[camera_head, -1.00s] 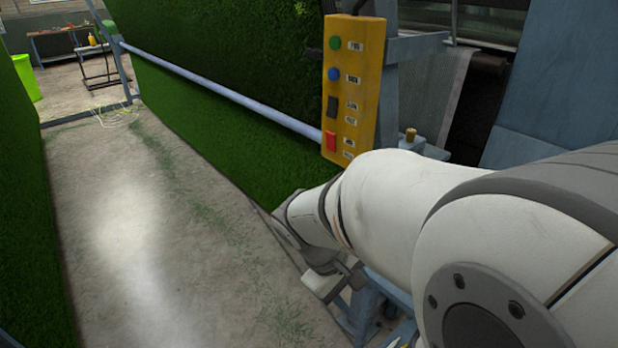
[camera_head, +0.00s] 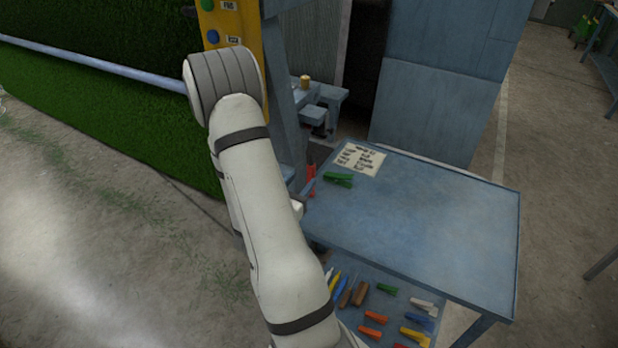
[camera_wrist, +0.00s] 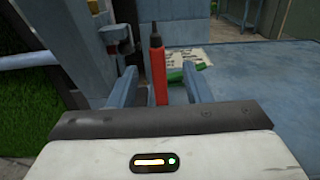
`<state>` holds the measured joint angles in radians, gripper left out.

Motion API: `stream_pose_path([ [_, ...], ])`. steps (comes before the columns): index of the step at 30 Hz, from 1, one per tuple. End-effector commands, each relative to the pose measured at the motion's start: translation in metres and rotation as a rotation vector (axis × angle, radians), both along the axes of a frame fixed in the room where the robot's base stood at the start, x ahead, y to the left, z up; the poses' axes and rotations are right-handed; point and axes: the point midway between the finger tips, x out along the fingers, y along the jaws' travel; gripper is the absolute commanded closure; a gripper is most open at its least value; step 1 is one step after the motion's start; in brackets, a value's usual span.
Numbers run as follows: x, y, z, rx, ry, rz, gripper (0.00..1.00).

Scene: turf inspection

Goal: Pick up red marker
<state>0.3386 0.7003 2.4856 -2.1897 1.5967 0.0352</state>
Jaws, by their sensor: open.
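The red marker (camera_wrist: 157,72) with a dark tip stands upright in the wrist view. It shows between the two fingers of my gripper (camera_wrist: 161,68), with a gap on either side. The gripper is open. The marker's lower end is hidden behind the gripper body. In the head view a small red thing (camera_head: 311,178), likely the marker, shows at the left edge of the blue table (camera_head: 440,225). My gripper is mostly hidden behind my arm there.
A green clip (camera_head: 338,180) and a written paper sheet (camera_head: 361,159) lie at the table's back left. A lower shelf holds several coloured clips and pens. A yellow button panel (camera_head: 229,25) and blue machine frame stand behind. Most of the tabletop is clear.

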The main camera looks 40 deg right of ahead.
Motion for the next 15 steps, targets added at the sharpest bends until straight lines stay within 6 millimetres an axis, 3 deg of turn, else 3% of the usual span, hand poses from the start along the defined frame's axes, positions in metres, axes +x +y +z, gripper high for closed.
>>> stream_pose_path([
  [15,0.021,-0.062,0.004,0.001,0.000,-0.003,0.55],
])
